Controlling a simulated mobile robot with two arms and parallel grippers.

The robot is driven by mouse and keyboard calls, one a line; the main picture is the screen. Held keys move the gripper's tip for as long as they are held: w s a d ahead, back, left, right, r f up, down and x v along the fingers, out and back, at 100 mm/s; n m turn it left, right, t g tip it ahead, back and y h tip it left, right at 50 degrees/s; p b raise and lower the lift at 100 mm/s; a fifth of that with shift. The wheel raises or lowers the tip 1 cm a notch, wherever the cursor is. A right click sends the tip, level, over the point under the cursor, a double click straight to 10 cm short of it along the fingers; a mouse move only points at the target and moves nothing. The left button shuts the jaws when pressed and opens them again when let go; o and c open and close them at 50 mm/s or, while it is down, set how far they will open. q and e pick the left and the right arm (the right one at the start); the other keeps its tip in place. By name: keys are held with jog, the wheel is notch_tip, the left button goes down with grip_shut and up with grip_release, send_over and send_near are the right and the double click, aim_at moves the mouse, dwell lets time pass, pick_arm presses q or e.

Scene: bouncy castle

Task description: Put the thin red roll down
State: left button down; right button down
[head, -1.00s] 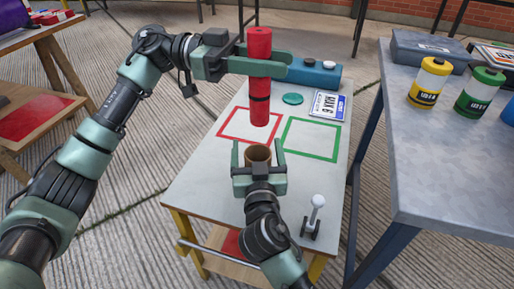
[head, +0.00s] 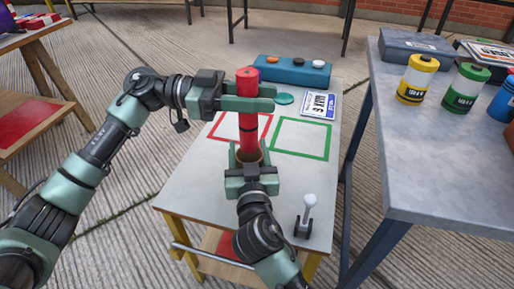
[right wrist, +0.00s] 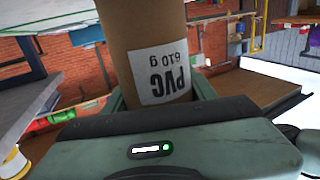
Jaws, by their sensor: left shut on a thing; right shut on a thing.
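My right gripper (head: 250,164) is shut on a brown cardboard tube (head: 262,157) low over the table. The roll's lower end meets the tube's open mouth and is hidden there; it looks partly inside, but how deep I cannot tell. In the right wrist view the tube (right wrist: 145,40) fills the middle, with a white "PVC 610 g" label.
The small white table (head: 190,185) has a red square outline (head: 213,132), a green square outline (head: 328,140), a teal disc (head: 284,98), a number card (head: 318,105), a blue button box (head: 292,70) and a lever (head: 308,205). A grey table (head: 440,150) with cans stands right.

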pick_arm(q)
notch_tip(320, 180, down, 13)
dwell(0.4)
jog(key=c, duration=1.2)
grip_release()
jog(key=shift+c, duration=0.2)
jog(key=w+a, duration=0.2)
jog(key=a, duration=1)
jog(key=shift+r, duration=0.15)
jog(key=shift+d, duration=0.1)
